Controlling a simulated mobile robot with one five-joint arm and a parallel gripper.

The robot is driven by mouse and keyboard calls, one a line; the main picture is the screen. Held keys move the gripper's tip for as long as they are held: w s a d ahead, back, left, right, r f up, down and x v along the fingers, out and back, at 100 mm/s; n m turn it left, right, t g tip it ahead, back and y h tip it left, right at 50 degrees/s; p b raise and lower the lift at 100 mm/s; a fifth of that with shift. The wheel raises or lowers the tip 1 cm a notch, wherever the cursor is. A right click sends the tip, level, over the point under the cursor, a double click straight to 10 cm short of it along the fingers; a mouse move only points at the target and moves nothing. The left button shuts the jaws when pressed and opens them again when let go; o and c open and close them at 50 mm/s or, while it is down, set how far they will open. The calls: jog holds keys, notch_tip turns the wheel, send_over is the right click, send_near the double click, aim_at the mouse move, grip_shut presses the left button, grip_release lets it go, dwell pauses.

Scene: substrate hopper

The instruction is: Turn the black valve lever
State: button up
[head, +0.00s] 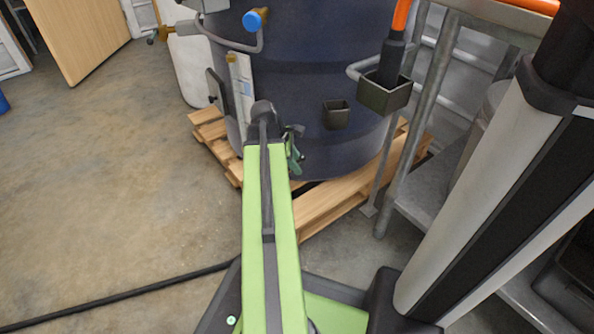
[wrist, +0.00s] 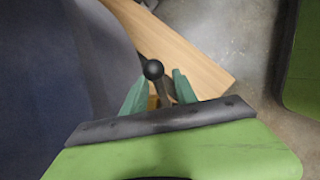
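The black valve lever shows in the wrist view as a round black knob (wrist: 153,69) on a dark shaft that runs down between my fingers. My gripper (wrist: 159,80) is open, with one green finger on each side of the shaft. The knob sits at about the line of the fingertips, and I see a gap on both sides. In the head view my gripper (head: 293,150) is small and partly hidden by my green arm, low against the dark blue hopper (head: 320,70). The lever cannot be made out clearly there.
The hopper stands on a wooden pallet (head: 330,205); a pallet board (wrist: 185,55) lies below the lever in the wrist view. A metal frame post (head: 415,120) rises at right. A black cable (head: 130,290) crosses the floor. The floor at left is clear.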

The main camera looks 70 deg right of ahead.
jog(key=shift+f, duration=0.1)
jog(key=shift+c, duration=0.4)
grip_shut()
dwell(1.0)
